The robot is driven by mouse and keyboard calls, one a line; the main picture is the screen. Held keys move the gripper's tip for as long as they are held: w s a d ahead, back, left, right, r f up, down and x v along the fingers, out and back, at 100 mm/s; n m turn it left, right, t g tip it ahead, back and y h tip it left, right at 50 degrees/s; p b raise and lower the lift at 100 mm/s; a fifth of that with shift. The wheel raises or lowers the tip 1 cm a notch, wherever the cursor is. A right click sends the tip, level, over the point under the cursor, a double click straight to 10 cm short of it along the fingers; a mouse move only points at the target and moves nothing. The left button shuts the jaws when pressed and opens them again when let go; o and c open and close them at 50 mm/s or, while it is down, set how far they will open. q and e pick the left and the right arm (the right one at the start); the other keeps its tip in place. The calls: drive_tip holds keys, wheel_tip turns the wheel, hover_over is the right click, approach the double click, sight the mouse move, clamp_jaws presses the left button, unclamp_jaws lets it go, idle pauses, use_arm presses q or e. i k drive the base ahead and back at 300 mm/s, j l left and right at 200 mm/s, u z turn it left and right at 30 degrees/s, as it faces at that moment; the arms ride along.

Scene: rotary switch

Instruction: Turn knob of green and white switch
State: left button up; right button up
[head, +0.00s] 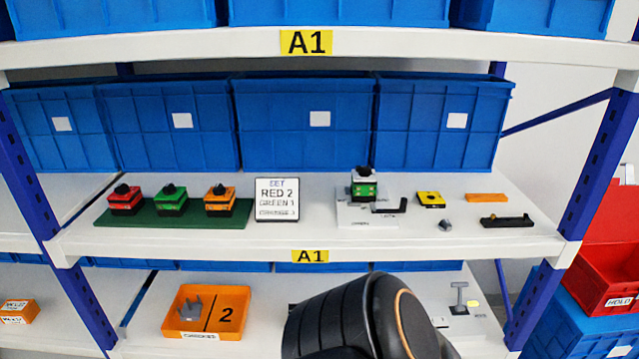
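A switch with a black knob (364,171) and a green and white body (364,188) stands on a white plate (345,212) on the middle shelf, right of centre. The knob is on top and nothing touches it. The way the knob points is too small to tell. Neither of my grippers is in view. A black rounded arm link of mine rises at the bottom centre, below and in front of the shelf.
A green base (225,216) carries a red switch (125,202), a green switch (171,198) and an orange switch (219,201). A sign (277,199) stands beside it.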

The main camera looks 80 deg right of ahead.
sight(363, 170)
drive_tip(key=z, duration=2.85)
drive_tip(key=i+l+u, duration=0.1)
drive_tip(key=i, duration=0.4)
drive_tip(key=i+l+u, duration=0.1)
drive_tip(key=i, duration=0.35)
drive_tip(key=k+l, duration=0.15)
drive_tip(key=k, duration=0.65)
drive_tip(key=i, duration=1)
